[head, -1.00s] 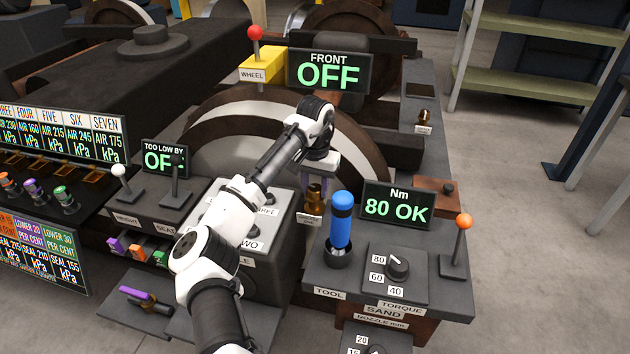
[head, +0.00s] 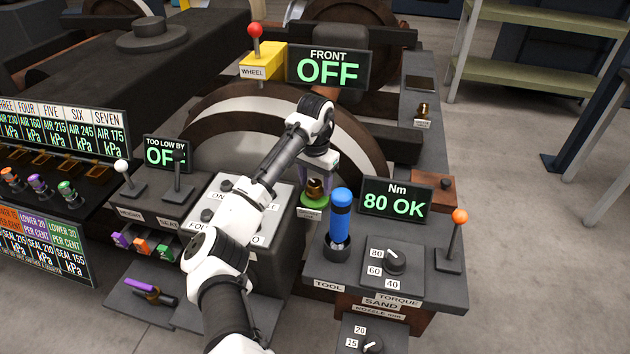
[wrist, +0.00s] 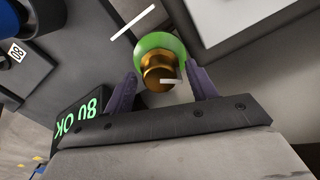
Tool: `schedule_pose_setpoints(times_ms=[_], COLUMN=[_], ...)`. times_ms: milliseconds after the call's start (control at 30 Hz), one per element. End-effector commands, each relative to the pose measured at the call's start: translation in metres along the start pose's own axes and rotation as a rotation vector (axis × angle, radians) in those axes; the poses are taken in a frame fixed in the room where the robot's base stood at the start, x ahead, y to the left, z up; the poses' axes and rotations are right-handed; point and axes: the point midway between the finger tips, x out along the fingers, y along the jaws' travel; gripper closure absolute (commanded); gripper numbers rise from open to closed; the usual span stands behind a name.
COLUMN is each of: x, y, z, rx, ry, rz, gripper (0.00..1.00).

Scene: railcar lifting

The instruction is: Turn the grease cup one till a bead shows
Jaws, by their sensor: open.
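The grease cup is a brass cup (head: 315,188) standing in front of the large wheel, just left of the blue-handled tool. A bright green ring (head: 314,200) now surrounds its base. In the wrist view the brass cup (wrist: 159,72) shows from above with the green ring (wrist: 152,42) behind it. My gripper (wrist: 163,78) is open, with one purple finger on each side of the cup. Gaps show between the fingers and the brass. In the head view my gripper (head: 314,182) comes down over the cup and partly hides it. The cup's small label is too small to read.
A blue-handled tool (head: 340,225) stands close to the right of the cup. The "80 OK" display (head: 395,200) is beyond it. A box with knobs (head: 262,240) lies under my arm to the left.

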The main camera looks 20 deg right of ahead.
Motion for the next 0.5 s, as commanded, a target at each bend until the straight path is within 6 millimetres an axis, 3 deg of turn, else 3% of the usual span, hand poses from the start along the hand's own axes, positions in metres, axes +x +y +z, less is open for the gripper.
schedule_pose_setpoints(times_ms=[267,500], x=[-0.011,-0.063], y=[0.0,0.0], z=[-0.001,-0.001], rx=[-0.001,0.0], ry=[0.002,0.003], rz=[-0.001,-0.004], gripper=[0.43,0.43])
